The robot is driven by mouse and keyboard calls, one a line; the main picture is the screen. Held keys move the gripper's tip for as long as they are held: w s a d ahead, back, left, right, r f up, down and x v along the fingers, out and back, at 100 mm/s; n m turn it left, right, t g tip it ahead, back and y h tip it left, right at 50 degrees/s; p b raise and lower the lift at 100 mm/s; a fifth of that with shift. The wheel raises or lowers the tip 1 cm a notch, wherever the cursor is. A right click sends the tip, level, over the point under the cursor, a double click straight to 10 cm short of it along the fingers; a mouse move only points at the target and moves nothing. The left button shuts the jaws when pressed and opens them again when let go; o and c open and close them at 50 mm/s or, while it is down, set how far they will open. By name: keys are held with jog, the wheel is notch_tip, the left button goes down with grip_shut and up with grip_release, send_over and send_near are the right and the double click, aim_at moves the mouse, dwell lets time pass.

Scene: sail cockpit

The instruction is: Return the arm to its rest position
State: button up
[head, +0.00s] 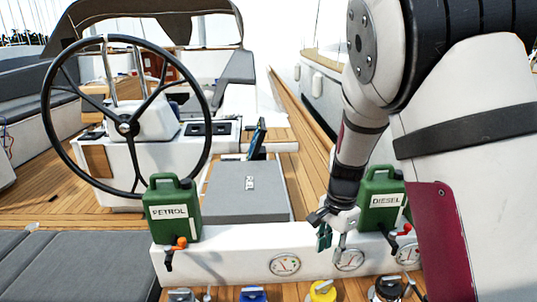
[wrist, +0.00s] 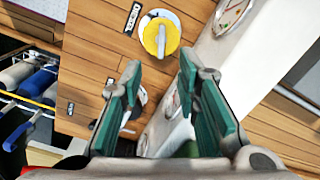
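My gripper (head: 333,238) hangs from my arm, pointing down, at the front of the white gauge panel (head: 225,262) in the head view. It is just left of the green DIESEL can (head: 380,205), which stands upright; I cannot tell whether they touch. In the wrist view my gripper (wrist: 160,72) has its two green-padded fingers apart, with nothing held between them. The yellow round fitting (wrist: 160,36) on the wooden deck shows beyond the fingertips.
A green PETROL can (head: 172,212) stands on the panel's left end. A black steering wheel (head: 127,125) rises behind it. A grey box (head: 247,190) lies behind the panel. Grey cushions (head: 60,265) fill the lower left. Bottles (wrist: 38,80) lie in a rack in the wrist view.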

jog(key=s+a+r+n+t+y, duration=0.15)
jog(key=s+r+n, duration=0.55)
jog(key=s+r, duration=0.7)
jog(key=s+d+r+n+t+h, duration=0.2)
jog(key=s+r+n, duration=0.3)
jog(key=s, duration=0.5)
jog(key=shift+s+r+n+t, duration=0.2)
jog(key=shift+s+n+t, duration=0.1)
jog(key=shift+n+t, duration=0.25)
